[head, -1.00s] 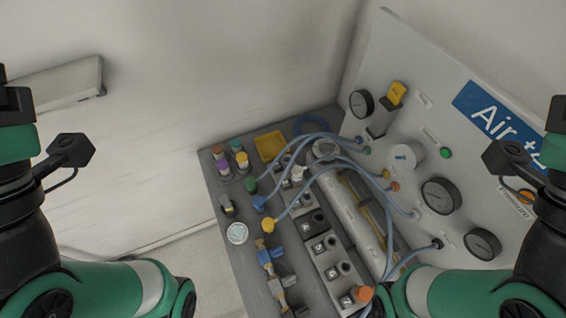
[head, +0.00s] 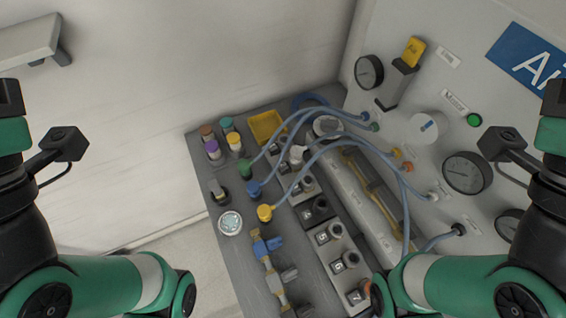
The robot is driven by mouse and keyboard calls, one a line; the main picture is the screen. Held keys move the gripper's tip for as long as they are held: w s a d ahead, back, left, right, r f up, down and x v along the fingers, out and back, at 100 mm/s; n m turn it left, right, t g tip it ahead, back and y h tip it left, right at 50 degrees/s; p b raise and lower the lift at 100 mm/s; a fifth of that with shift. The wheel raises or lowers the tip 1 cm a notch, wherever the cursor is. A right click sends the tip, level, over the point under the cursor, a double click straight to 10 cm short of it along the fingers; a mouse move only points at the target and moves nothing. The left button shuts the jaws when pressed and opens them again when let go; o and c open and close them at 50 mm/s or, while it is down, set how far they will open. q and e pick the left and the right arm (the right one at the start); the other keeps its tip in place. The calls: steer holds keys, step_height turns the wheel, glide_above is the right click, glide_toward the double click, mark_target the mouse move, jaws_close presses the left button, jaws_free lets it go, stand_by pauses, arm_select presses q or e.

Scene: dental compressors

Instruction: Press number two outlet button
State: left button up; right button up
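A grey bench panel (head: 205,160) carries a row of dark outlet units with small round buttons. One numbered outlet block (head: 330,236) has a lighter base, and similar blocks (head: 346,264) sit nearer to me. The numbers on them are too small to read surely, so I cannot tell which is number two. Both my green arms reach in from the lower left and lower right corners. Neither gripper's fingers show in the head view. My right arm covers part of the panel's near right side.
An upright white panel with gauges (head: 466,172), a green button (head: 474,119) and a blue sign (head: 530,58) stands at the right. Blue hoses loop across the bench. Coloured caps (head: 234,140), a yellow tray (head: 267,126) and a brass valve (head: 265,248) are on the bench.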

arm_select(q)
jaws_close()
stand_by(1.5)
